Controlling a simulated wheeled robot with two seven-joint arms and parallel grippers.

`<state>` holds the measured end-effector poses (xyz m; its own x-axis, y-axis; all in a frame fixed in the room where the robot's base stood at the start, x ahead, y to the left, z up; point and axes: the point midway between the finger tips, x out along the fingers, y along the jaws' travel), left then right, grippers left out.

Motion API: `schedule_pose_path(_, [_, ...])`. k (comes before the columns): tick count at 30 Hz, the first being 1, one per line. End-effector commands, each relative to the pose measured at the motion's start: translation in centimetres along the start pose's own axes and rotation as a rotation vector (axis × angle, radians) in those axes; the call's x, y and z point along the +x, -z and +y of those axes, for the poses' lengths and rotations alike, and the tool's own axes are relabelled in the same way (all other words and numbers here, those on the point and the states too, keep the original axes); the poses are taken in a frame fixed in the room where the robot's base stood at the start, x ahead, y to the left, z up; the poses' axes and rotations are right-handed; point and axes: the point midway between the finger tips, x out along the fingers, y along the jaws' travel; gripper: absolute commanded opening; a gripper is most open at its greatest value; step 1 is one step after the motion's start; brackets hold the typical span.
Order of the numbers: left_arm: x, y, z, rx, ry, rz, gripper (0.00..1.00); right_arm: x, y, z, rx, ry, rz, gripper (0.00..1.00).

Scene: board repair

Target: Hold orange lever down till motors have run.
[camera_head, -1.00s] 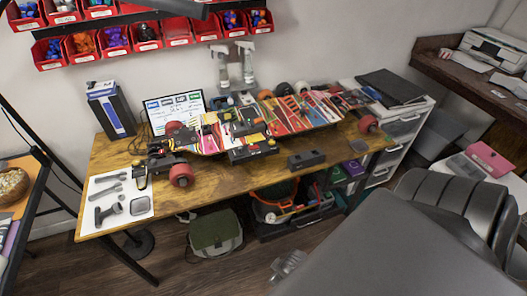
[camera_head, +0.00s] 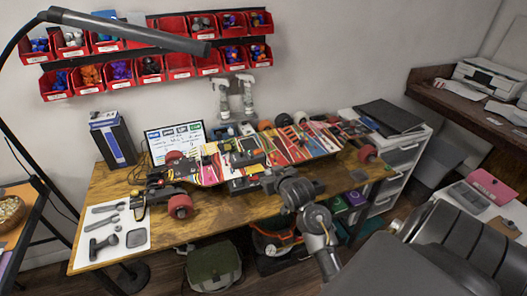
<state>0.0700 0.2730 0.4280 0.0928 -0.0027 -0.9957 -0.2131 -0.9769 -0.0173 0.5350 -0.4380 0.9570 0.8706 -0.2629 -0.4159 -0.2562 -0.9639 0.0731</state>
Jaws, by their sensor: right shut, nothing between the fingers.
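A colourful board (camera_head: 290,143) with red wheels (camera_head: 180,206) lies on the wooden workbench (camera_head: 240,203). Dark boxes and wiring sit along its middle. A small dark device with a yellowish part (camera_head: 137,206) stands by the left wheels. I cannot make out the orange lever clearly. My right gripper (camera_head: 268,181) reaches in from the lower right, at the front edge of the board, and covers part of it. It is shut and looks empty; I cannot tell whether it touches the board. My left gripper is not in view.
A white mat (camera_head: 137,236) with grey tools lies at the bench's left end. A lamp arm (camera_head: 130,30) crosses the top left, before red bins (camera_head: 92,78).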

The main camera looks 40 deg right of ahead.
Motion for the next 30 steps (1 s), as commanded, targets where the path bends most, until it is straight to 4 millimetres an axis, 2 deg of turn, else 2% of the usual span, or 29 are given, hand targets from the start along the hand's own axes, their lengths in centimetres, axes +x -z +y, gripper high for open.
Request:
schedule_pose_path(1, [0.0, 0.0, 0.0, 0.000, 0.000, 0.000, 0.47, 1.1, 2.2, 1.2, 0.030, -0.017, 0.058, 0.00])
schedule_pose_path(3, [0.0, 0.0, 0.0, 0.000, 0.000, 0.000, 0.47, 2.0, 4.3, 2.6, 0.061, -0.032, 0.120, 0.00])
schedule_pose_path(6, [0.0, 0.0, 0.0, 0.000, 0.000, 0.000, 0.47, 2.6, 5.9, 3.7, 0.087, -0.045, 0.169, 0.00])
schedule_pose_path(9, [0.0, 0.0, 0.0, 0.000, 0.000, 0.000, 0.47, 2.8, 6.4, 4.1, 0.096, -0.048, 0.186, 0.00])
schedule_pose_path(20, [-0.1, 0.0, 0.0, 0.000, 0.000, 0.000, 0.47, 3.1, 6.4, 4.0, 0.096, -0.047, 0.183, 0.00])
schedule_pose_path(25, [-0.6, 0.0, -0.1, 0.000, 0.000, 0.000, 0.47, 5.0, 6.9, 4.1, 0.096, -0.046, 0.182, 0.00])
schedule_pose_path(30, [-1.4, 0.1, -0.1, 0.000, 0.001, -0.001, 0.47, 8.5, 7.6, 4.3, 0.097, -0.047, 0.181, 0.00])
